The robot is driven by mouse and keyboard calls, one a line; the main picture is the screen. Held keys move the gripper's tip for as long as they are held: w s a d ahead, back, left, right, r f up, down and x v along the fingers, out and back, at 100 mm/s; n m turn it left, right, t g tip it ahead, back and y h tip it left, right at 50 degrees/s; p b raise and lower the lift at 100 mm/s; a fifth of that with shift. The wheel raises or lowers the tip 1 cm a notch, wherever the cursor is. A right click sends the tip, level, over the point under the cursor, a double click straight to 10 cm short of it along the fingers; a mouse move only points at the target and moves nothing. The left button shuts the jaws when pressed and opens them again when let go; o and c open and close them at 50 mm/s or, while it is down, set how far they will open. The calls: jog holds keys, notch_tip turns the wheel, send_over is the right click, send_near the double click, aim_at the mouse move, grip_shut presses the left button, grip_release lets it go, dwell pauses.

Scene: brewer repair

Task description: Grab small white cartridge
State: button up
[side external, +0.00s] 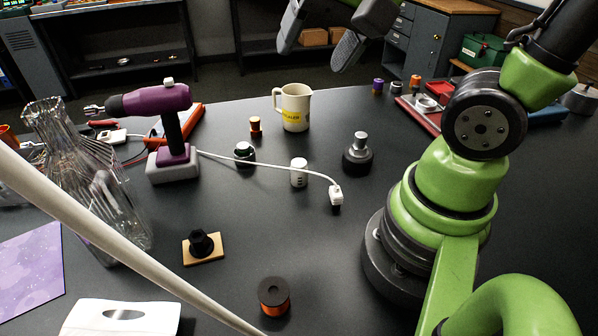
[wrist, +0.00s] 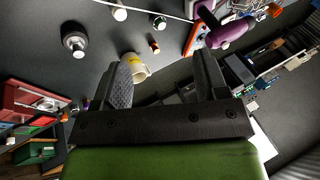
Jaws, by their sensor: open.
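The small white cartridge (side external: 298,173) stands upright on the dark table, near the middle in the side view. It also shows at the top edge of the wrist view (wrist: 119,13). My gripper (side external: 315,52) is high above the far side of the table, well apart from the cartridge. In the wrist view my gripper's two fingers (wrist: 163,65) are spread with nothing held between them. The gripper's upper part is cut off by the top of the side view.
A mug (side external: 295,108), a metal-topped knob (side external: 358,156), a dark round part (side external: 244,153) and a copper spool (side external: 255,127) stand around the cartridge. A white cable ends in a plug (side external: 336,193) beside it. A purple drill (side external: 155,101) and glass carafe (side external: 100,190) are left.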

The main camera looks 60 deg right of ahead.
jog(key=w+d+f+m+g+h, duration=0.1)
jog(key=w+d+f+m+g, duration=0.4)
jog(key=f+m, duration=0.45)
jog(key=m, duration=0.5)
send_over(299, 162)
notch_tip(299, 162, down, 8)
jog(key=shift+s, duration=0.15)
notch_tip(299, 162, down, 4)
jog(key=shift+f, duration=3.2)
jog(key=c, duration=1)
